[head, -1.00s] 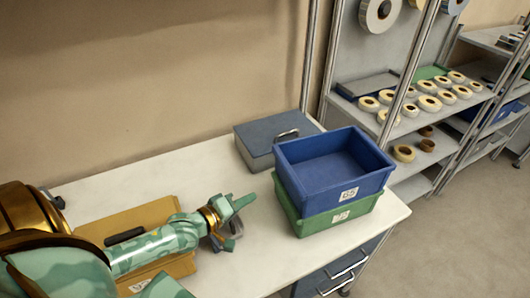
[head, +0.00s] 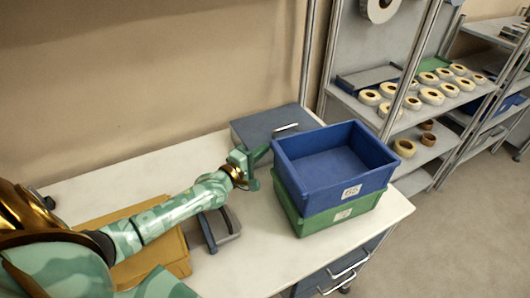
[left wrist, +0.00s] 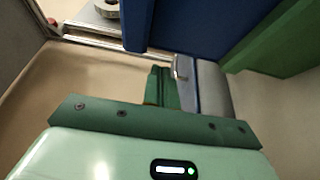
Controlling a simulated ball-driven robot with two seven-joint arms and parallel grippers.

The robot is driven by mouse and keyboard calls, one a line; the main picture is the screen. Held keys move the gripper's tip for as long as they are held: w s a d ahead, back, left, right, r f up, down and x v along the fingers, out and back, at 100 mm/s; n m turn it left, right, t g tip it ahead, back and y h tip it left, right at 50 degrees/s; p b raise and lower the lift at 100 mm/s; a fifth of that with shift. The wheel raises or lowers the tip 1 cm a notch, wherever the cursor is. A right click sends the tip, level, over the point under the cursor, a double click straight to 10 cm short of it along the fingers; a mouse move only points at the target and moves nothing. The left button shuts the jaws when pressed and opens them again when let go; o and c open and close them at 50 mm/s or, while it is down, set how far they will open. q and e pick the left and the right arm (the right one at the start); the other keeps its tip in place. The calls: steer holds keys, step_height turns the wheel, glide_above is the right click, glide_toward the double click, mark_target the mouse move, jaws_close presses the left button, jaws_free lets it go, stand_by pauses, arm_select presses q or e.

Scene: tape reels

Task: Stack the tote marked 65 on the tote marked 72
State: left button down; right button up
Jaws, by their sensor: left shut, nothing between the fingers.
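The blue tote (head: 330,180), whose label seems to read 65, sits on top of the green tote (head: 343,220), whose label is too small to read surely. The two look lined up, with the blue one roughly level. My left gripper (head: 260,157) is shut and empty, just left of the blue tote's back left corner. I cannot tell whether it touches the tote. In the left wrist view the shut fingers (left wrist: 162,88) point toward the blue tote's wall (left wrist: 215,28), with the green tote (left wrist: 275,42) at the right. My right gripper is not in view.
A grey-blue lidded box (head: 270,124) with a handle stands behind my left gripper. A grey dispenser-like object (head: 220,228) and a tan case (head: 165,250) lie at the left. Shelves with tape reels (head: 430,96) stand at the right. The bench's front right is clear.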

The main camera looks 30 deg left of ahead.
arm_select(q)
steer(key=shift+d, duration=0.7)
steer(key=shift+w+d+p, duration=0.1)
steer(key=shift+d+p, duration=0.55)
steer(key=shift+d, duration=0.35)
